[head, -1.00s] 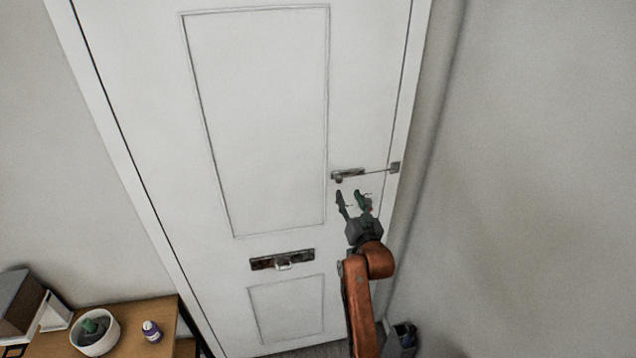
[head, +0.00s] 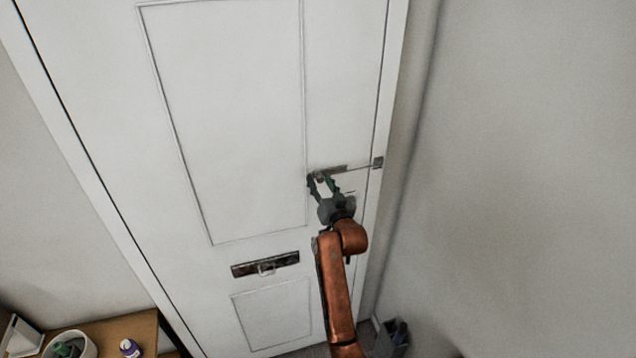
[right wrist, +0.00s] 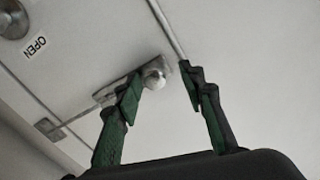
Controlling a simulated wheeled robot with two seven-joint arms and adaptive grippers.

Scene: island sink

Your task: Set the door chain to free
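The door chain's metal track (head: 335,169) is mounted on the white door, near its right edge. A thin chain runs right from it to a small anchor plate (head: 377,163) by the door frame. In the right wrist view, the picture is turned: the track (right wrist: 108,95) shows with a round silver knob (right wrist: 154,78) at its end, and the anchor plate (right wrist: 48,130) is at left. My right gripper (head: 321,181) is open at the track's left end. In the wrist view its fingers (right wrist: 160,78) stand either side of the knob; contact is unclear. My left gripper is out of view.
A mail slot plate (head: 240,270) is lower on the door. A wooden table (head: 135,325) with a white bowl and a purple bottle (head: 130,348) stands at lower left. A dark bin (head: 392,337) is by the wall.

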